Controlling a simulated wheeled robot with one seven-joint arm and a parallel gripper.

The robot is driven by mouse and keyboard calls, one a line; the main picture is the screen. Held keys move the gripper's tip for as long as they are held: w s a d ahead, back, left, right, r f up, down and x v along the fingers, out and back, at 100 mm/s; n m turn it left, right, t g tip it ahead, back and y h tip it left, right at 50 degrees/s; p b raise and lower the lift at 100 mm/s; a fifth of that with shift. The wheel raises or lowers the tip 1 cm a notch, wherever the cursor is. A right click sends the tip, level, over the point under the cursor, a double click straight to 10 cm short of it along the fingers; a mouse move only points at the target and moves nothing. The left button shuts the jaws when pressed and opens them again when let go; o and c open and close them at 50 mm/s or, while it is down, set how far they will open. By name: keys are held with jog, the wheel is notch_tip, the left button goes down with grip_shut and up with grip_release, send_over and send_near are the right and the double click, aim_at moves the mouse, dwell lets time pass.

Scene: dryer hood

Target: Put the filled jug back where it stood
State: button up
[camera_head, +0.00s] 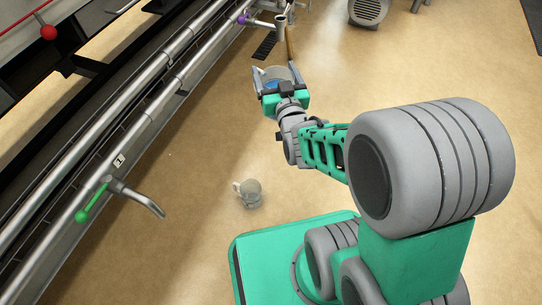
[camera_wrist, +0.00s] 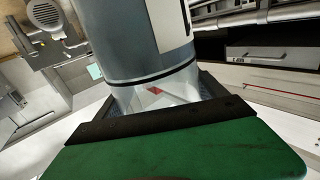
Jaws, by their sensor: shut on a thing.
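My gripper (camera_head: 275,74) is shut on a jug (camera_head: 277,73), with one finger on each side of it. It holds the jug out at the far end of my reach, near a grey spout (camera_head: 281,22) on the pipework. In the wrist view the jug (camera_wrist: 130,40) is a large blue-grey cylinder with a white label, a dark band and a clear lower part with a small red mark. How full it is cannot be told. A second, clear jug-like vessel with a handle (camera_head: 250,192) stands on the floor, nearer my base.
Long steel pipes (camera_head: 150,105) run along the left. A green-handled valve (camera_head: 97,198) with a bent spout juts over the floor; a purple-handled one (camera_head: 243,19) sits farther back. A brown upright strip (camera_head: 290,42) shows beside the far spout. A grey motor (camera_head: 368,10) stands behind.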

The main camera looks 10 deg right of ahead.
jog(key=w+f, duration=1.5)
jog(key=f, duration=0.3)
jog(key=s+f+b, duration=0.1)
jog(key=f+b, duration=0.2)
jog(key=f, duration=1.3)
jog(key=s+d+f+h+b, duration=0.1)
jog(key=s+f+b, duration=0.1)
jog(key=f, duration=1.4)
jog(key=shift+f+m+b, duration=0.25)
jog(key=shift+m+b, duration=0.05)
jog(key=shift+b, duration=0.5)
jog(key=o, duration=2)
jog(key=shift+d+f, duration=0.1)
